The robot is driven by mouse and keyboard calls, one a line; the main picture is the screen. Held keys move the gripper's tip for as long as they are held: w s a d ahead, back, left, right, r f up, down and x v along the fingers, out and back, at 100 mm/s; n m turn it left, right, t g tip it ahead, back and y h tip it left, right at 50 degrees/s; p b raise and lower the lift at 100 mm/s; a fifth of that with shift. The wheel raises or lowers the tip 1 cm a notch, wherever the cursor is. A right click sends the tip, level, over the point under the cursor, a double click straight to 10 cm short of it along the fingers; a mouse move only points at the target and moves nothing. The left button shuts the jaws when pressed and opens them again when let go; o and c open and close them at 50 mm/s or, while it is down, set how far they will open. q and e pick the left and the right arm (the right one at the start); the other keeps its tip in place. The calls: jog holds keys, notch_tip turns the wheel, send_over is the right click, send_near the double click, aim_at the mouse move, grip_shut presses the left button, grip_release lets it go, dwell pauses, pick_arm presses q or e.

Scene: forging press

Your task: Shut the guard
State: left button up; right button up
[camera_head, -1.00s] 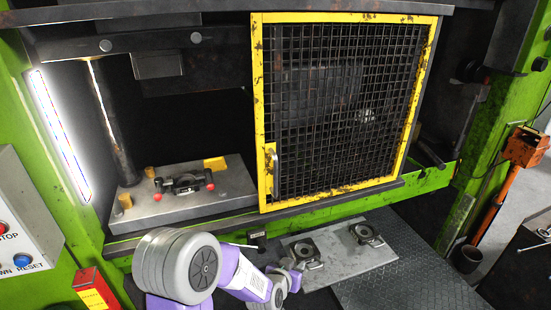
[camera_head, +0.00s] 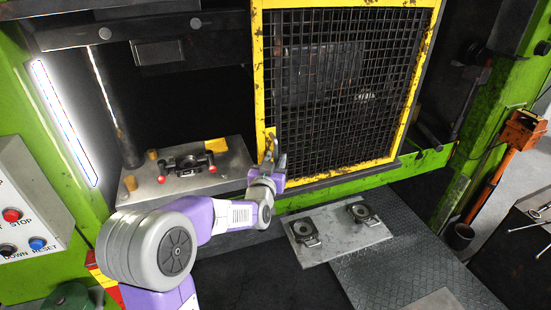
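The guard (camera_head: 258,75) is a yellow-framed black mesh panel in front of the right part of the press opening. The left part of the opening is uncovered, and a dark die piece with red-tipped handles (camera_head: 188,163) shows there on a grey plate. My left gripper (camera_head: 274,155) is at the guard's lower left corner, by its handle. The gripper's fingers are small and overlap the handle, so I cannot tell whether they are open or closed on it. My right gripper is out of view.
A grey plate with two round fixtures (camera_head: 302,232) lies below the guard. A control box with red and blue buttons (camera_head: 24,215) is at the left. An orange post-mounted box (camera_head: 524,130) stands at the right. Green press columns flank the opening.

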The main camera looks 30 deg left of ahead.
pick_arm(q)
jog(key=shift+w+a, duration=0.15)
jog(key=shift+w, duration=0.2)
grip_shut()
